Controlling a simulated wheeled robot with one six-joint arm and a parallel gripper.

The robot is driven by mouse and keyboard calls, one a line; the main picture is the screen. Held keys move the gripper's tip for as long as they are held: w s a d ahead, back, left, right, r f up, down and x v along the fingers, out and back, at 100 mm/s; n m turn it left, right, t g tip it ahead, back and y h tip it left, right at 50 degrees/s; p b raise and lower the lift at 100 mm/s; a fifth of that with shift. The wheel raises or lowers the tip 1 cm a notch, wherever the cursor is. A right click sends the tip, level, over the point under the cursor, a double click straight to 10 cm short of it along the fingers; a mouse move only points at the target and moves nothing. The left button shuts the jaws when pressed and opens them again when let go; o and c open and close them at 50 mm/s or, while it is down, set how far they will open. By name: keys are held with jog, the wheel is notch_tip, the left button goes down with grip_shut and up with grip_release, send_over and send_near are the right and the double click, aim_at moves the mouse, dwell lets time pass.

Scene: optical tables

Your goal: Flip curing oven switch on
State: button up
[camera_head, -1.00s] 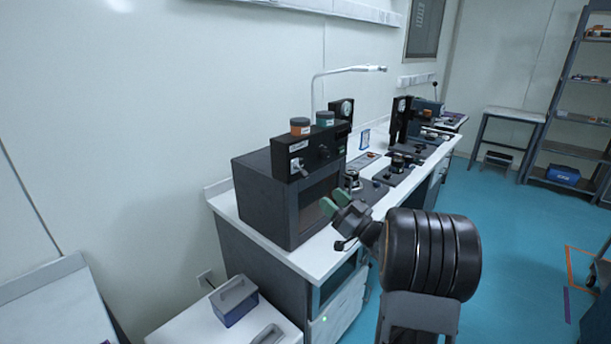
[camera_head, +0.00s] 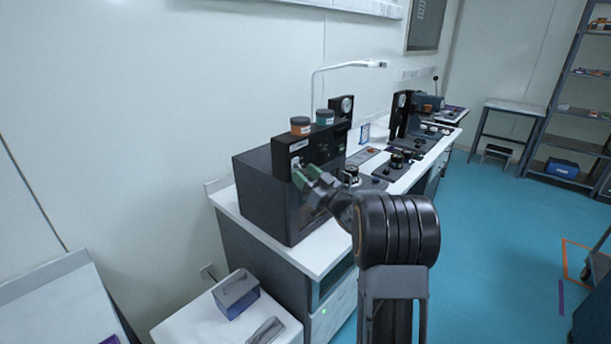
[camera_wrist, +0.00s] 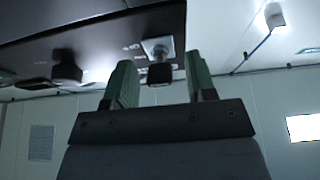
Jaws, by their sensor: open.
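The curing oven (camera_head: 262,198) is a dark box on the white bench, with a black control panel (camera_head: 325,148) along its top front. My gripper (camera_head: 306,174) is at the left part of this panel, its green fingers pointing at it. In the wrist view the two green fingers (camera_wrist: 160,82) are open, one on each side of a small switch (camera_wrist: 159,62) with a light metal base and a dark tip. I cannot tell whether a finger touches it. A dark knob (camera_wrist: 66,68) is farther left on the panel. The oven front is partly hidden behind my arm.
Two small jars, one orange (camera_head: 300,125) and one teal (camera_head: 325,117), stand on top of the oven. Optical devices (camera_head: 398,160) line the bench behind it. A low white surface (camera_head: 190,325) holds a grey-blue block (camera_head: 236,294).

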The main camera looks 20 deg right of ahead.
jog(key=c, duration=0.9)
